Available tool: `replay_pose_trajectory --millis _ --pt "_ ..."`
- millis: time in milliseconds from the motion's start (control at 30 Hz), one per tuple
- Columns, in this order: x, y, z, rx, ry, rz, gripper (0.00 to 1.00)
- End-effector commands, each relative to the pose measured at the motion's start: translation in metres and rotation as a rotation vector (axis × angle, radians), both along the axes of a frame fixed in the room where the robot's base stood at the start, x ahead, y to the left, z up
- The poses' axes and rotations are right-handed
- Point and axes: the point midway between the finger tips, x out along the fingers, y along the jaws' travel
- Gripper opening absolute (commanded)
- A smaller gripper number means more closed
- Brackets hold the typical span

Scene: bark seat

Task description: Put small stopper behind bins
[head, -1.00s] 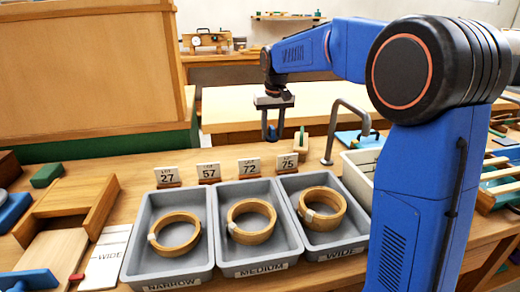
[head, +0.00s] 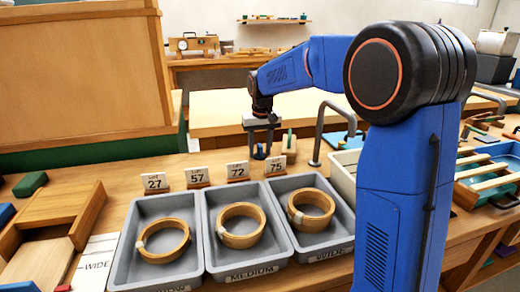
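My gripper (head: 260,152) hangs fingers-down behind the row of grey bins, just behind the lot tags 72 and 75. A small dark-blue shape shows at its fingertips; I cannot tell whether it is a held stopper or the fingers themselves. The grey bins stand side by side: the left one (head: 124,262), the medium one (head: 250,272) and the wide one (head: 328,254). Each holds a wooden ring. A small wooden block with a green upright piece (head: 289,141) stands behind tag 75, right of my gripper. I cannot identify the small stopper with certainty.
Several lot tags, such as 57 (head: 196,177), stand along the bins' back edge. A grey arched handle (head: 319,130) rises at the right. A pale container (head: 343,175) stands right of the bins. A wooden frame (head: 85,222) lies left. Bare bench shows behind the tags.

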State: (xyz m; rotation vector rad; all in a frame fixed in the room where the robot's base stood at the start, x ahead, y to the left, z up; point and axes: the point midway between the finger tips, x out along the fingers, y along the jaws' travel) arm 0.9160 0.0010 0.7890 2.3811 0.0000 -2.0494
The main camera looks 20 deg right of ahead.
Motion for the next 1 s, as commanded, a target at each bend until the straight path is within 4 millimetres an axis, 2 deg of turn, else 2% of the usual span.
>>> replay_pose_trajectory --millis 333,467,567,1000 --pt "0.000 0.000 0.001 0.000 0.000 0.000 0.54" --pt "0.000 0.000 0.008 0.000 -0.003 0.000 0.54" --pt "-0.002 0.000 0.021 0.000 -0.003 0.000 0.54" --pt "-0.014 0.000 0.100 0.000 -0.003 0.000 0.54"
